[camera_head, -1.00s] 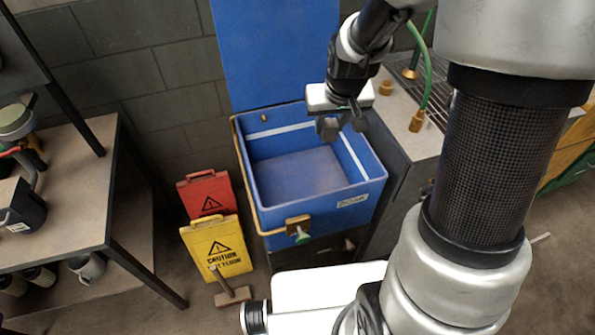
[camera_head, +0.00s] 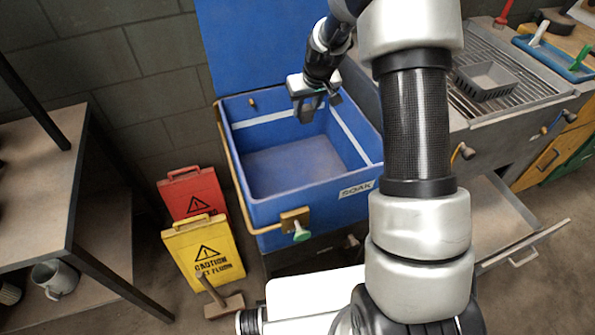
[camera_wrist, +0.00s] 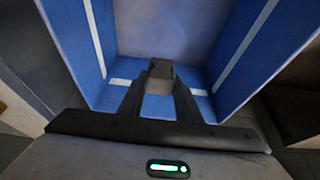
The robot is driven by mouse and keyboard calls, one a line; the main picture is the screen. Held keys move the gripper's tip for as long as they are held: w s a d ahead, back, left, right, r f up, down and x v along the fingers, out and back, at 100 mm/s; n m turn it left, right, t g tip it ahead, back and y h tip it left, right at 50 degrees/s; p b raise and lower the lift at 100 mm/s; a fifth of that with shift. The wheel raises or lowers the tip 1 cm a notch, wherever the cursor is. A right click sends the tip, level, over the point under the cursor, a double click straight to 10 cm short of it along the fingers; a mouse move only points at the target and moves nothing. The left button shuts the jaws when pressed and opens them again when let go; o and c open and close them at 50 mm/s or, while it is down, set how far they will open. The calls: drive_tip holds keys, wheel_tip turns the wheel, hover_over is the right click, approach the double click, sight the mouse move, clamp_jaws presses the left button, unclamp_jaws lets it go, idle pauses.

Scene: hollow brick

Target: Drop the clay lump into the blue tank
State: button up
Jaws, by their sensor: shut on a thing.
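The blue tank (camera_head: 262,208) stands open at the middle, with a white stripe around its inside and a "SOAK" label on its front; its floor looks empty. My gripper (camera_head: 309,106) is over the tank's back part, pointing down. In the wrist view my gripper (camera_wrist: 160,98) is shut on the clay lump (camera_wrist: 161,69), a small grey-brown block between the fingertips. The tank's blue walls (camera_wrist: 236,45) and floor show around and beyond the lump. How far the lump is above the floor is hard to tell.
A raised blue panel (camera_head: 258,48) stands behind the tank. Yellow (camera_head: 205,256) and red (camera_head: 190,192) caution signs and a wooden mallet (camera_head: 223,305) are to its left. A shelf (camera_head: 35,170) is far left. A grated counter (camera_head: 510,118) and open drawer (camera_head: 515,232) are at right.

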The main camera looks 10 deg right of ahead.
sight(306, 117)
drive_tip(key=shift+f+b, duration=0.65)
drive_tip(key=shift+f, duration=0.95)
drive_tip(key=o, duration=1.2)
drive_tip(key=shift+r, duration=0.1)
drive_tip(key=p+v, duration=0.2)
drive_tip(key=v, duration=1.5)
drive_tip(key=shift+r, duration=0.15)
